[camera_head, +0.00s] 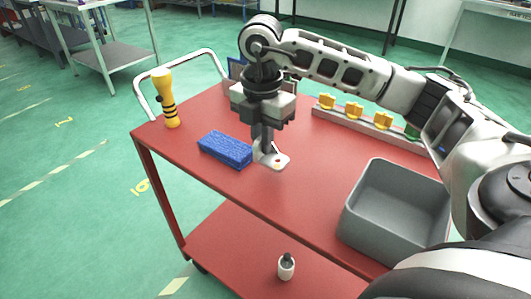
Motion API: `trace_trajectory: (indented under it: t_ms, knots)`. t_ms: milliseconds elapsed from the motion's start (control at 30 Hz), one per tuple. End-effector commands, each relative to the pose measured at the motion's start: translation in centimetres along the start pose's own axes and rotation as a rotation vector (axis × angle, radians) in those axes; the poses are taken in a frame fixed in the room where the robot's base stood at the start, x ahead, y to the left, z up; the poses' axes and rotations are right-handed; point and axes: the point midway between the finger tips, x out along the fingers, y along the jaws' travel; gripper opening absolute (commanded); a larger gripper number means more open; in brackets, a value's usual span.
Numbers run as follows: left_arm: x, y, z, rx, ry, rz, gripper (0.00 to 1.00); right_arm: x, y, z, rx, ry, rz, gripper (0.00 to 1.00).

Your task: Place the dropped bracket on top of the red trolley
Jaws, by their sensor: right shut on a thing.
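The red trolley (305,207) stands in front of me, its top shelf across the middle of the view. My right gripper (265,146) points down over the top and is shut on the pale metal bracket (275,161). The bracket is at or just above the trolley top, right of a blue block; I cannot tell whether it touches the surface. The fingers hide part of the bracket. My left gripper is not in view.
A small white bottle (286,267) stands on the lower shelf. Bare red surface lies between bracket and bin.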

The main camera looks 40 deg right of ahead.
Motion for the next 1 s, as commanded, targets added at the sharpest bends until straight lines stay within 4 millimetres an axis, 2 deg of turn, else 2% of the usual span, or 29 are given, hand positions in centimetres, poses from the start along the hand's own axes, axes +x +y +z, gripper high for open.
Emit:
trace_trajectory:
  t_ms: [133, 300, 733, 767, 800, 833, 1000]
  knots:
    - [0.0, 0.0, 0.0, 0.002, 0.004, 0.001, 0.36, 1.5, -0.3, 1.1, 0.003, -0.002, -0.004, 0.00]
    - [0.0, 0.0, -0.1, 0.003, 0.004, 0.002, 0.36, 3.8, -0.2, 0.9, 0.001, -0.002, -0.002, 0.00]
    - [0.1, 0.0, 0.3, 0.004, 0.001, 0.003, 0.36, 4.5, -0.2, 0.9, 0.001, -0.001, -0.001, 0.00]
    - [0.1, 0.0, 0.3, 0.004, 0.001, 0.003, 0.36, 4.5, -0.2, 0.9, 0.001, -0.001, -0.001, 0.16]
    - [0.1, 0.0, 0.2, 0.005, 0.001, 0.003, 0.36, 4.4, -0.2, 0.9, 0.001, -0.001, -0.001, 0.27]
    - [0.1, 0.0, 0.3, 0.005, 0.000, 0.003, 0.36, 4.4, -0.2, 0.9, 0.001, -0.001, -0.001, 0.32]
    - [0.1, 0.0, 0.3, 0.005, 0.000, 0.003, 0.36, 4.4, -0.1, 0.9, 0.001, -0.001, -0.001, 0.32]
